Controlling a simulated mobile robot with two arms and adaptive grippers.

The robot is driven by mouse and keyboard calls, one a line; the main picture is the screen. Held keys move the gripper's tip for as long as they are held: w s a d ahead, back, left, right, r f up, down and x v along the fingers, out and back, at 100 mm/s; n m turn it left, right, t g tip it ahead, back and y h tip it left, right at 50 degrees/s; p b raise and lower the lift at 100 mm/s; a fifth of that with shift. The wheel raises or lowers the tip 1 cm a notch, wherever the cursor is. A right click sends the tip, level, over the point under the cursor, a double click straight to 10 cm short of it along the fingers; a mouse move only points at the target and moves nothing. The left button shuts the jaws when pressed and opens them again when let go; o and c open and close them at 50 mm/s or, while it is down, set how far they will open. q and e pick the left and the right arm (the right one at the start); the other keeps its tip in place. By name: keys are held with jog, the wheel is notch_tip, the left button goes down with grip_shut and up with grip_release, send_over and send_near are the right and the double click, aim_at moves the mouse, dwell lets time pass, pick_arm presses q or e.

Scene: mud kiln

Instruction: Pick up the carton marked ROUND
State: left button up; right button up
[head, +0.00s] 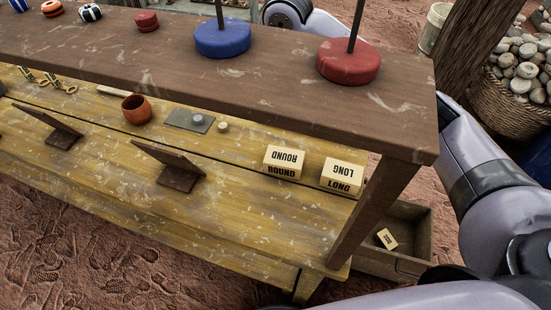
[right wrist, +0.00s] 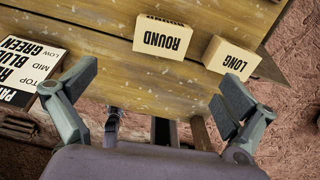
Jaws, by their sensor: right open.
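The carton marked ROUND (head: 283,162) is a small cream box with black lettering. It stands on the yellow wooden lower shelf (head: 235,210), left of the similar carton marked LONG (head: 342,176), with a gap between them. In the right wrist view, the ROUND carton (right wrist: 162,37) is at top centre and the LONG carton (right wrist: 231,57) is to its right. My right gripper (right wrist: 158,90) is open and empty, its fingers spread below the ROUND carton in that view and apart from it. My left gripper is not in view.
A brown upper shelf (head: 250,75) overhangs the back of the lower one, carrying a blue disc (head: 222,38) and a red disc (head: 348,62) with rods. A post stands right of LONG. An open drawer (head: 408,215) is below right. A lettered board (right wrist: 38,72) is left.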

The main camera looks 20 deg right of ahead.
jog(key=p, duration=0.1)
send_over(284, 157)
jog(key=f, duration=0.6)
jog(key=shift+w+d, duration=0.1)
jog(key=shift+d, duration=0.15)
notch_tip(284, 157, down, 4)
jog(key=shift+w+a+r+p, duration=0.1)
jog(key=shift+a+r+p, duration=0.05)
jog(key=shift+p, duration=0.25)
jog(key=shift+f, duration=0.45)
jog(key=f, duration=0.1)
jog(key=f+p, duration=0.1)
jog(key=f, duration=0.2)
jog(key=shift+s+a+f+p, duration=0.15)
jog(key=shift+s+f+p, duration=0.05)
jog(key=shift+s+p, duration=0.15)
jog(key=shift+f, duration=0.25)
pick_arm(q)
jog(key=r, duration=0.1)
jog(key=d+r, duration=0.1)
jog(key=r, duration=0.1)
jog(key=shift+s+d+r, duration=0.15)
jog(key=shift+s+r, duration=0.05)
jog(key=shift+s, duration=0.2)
pick_arm(e)
jog(key=shift+c, duration=0.4)
